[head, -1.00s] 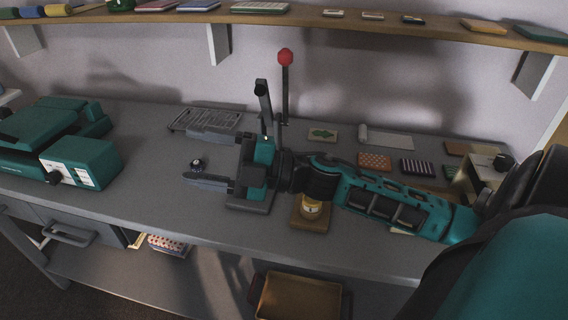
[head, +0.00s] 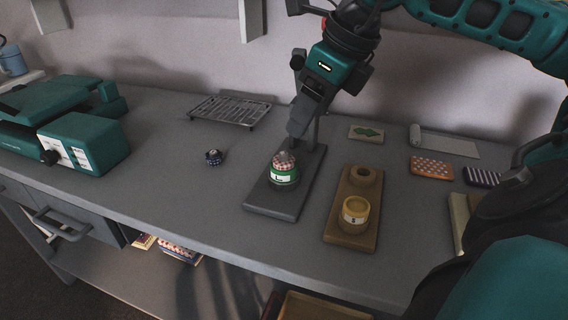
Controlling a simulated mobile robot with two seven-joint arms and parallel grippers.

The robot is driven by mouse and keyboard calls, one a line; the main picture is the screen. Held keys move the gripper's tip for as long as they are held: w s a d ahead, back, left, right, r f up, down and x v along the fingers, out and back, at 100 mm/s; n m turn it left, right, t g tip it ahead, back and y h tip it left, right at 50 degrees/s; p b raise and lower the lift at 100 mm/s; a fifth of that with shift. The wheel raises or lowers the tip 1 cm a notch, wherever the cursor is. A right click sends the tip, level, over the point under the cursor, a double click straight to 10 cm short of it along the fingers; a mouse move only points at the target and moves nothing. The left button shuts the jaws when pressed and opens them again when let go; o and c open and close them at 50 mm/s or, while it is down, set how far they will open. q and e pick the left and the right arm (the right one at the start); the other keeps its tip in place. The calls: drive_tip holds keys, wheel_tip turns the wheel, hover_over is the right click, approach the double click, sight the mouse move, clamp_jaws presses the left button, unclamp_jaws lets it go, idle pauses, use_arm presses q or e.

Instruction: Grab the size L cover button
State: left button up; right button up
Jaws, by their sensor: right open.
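A green round piece marked "L" (head: 284,178) sits on the dark base plate (head: 262,203) of the hand press. On top of it is a red-and-white patterned dome, perhaps the size L cover button (head: 281,163). My right gripper (head: 288,154) points down from above, with its fingertips at or just over this dome. It is open, though only part of its fingers shows. I cannot tell whether they touch the dome. The gripper and arm hide much of the press's upright. A small dark blue patterned button (head: 214,157) lies apart on the table. My left gripper is not in view.
A wooden stand (head: 341,235) holds a yellow labelled die (head: 356,210) to the right. A wire rack (head: 229,110) lies behind the blue button. A green machine (head: 88,140) stands at left. Fabric swatches (head: 431,167) lie at right. The table's left middle is clear.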

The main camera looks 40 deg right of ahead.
sight(285, 153)
drive_tip(key=shift+w+x, duration=0.2)
drive_tip(key=shift+x, duration=2.2)
drive_tip(key=shift+w+x, duration=0.2)
drive_tip(key=shift+x, duration=2.2)
drive_tip(key=shift+r, duration=0.15)
drive_tip(key=c, duration=1.1)
